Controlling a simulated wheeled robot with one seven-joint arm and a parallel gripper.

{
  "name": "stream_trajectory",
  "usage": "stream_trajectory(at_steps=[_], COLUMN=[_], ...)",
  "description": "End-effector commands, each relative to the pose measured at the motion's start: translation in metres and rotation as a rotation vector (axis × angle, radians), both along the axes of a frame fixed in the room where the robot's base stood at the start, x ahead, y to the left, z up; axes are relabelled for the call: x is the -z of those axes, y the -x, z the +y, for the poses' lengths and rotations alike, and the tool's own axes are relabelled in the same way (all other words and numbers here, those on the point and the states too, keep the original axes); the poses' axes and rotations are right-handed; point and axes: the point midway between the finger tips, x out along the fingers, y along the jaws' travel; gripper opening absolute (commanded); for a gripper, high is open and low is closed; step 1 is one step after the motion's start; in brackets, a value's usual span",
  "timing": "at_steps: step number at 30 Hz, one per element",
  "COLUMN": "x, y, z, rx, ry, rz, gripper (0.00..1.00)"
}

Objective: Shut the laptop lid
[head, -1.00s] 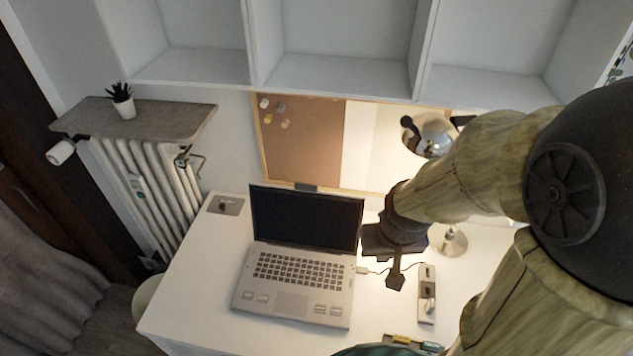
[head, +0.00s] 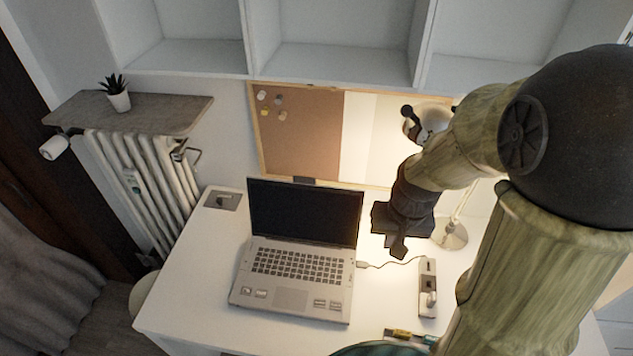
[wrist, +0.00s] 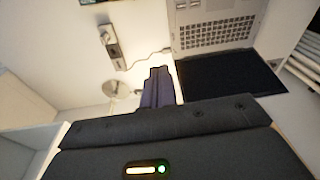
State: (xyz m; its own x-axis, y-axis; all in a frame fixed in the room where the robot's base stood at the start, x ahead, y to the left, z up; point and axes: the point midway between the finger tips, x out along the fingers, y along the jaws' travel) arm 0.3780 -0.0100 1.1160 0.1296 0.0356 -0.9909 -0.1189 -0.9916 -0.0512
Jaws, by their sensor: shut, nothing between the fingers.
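The laptop stands open on the white desk, its dark screen lid (head: 304,212) raised and its grey keyboard base (head: 295,280) flat on the desk. In the wrist view the lid (wrist: 230,76) is at the right, with the keyboard base (wrist: 215,25) above it. My gripper (head: 397,252) is to the right of the lid in the head view, apart from it and above the desk. In the wrist view my gripper's fingers (wrist: 158,72) are together and empty, left of the lid's edge.
A power strip (head: 428,288) with a cable lies right of the laptop. A desk lamp (head: 452,236) stands behind it. A corkboard (head: 305,135) is on the wall behind the lid. White shelf compartments (head: 335,60) are above.

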Motion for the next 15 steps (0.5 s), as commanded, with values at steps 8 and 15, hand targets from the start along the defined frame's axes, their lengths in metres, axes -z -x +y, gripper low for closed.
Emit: stream_trajectory(at_steps=[8,15], x=[0.088,0.145], y=[-0.077,-0.136], z=[-0.035,-0.064], rx=[0.265,0.404], ry=[-0.222,-0.480], rz=[0.223,0.345], gripper=[0.00,0.00])
